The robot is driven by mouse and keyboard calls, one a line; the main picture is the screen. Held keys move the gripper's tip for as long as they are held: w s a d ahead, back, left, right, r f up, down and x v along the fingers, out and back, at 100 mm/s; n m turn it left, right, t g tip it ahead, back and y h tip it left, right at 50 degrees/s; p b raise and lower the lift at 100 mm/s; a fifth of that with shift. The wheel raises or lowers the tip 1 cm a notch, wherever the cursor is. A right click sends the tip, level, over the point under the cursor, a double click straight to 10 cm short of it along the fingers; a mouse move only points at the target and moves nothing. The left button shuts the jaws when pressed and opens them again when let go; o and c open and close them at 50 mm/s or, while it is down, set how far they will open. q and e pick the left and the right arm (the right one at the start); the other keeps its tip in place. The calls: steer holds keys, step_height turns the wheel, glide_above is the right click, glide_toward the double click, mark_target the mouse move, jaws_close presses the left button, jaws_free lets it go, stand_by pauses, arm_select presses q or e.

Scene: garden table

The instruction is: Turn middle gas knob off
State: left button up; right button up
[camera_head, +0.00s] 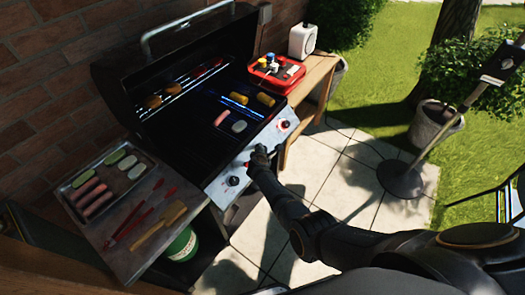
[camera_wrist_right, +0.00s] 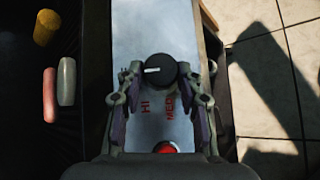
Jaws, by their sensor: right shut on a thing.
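The gas grill's front panel (camera_head: 219,189) is silver and carries knobs in a row. The left knob (camera_head: 233,181) and right knob (camera_head: 285,124) show in the head view. The middle knob is mostly hidden there by my right gripper (camera_head: 251,160), which reaches the panel between them. In the right wrist view the black middle knob (camera_wrist_right: 160,70) sits between the fingers of my right gripper, which is shut on it. Its white mark points left in that picture. Red "HI" and "MED" letters show below it. My left gripper is out of view.
Blue flames (camera_head: 238,98) show inside the open black grill, with sausages and corn on the grates. A side shelf holds a food tray (camera_head: 72,209) and red-handled tools. A red caddy (camera_head: 277,76) stands on the wooden table behind. Paving in front is open.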

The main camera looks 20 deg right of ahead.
steer(key=shift+d, duration=0.1)
stand_by(0.3)
steer(key=o, duration=1.2)
steer(key=shift+c, duration=0.2)
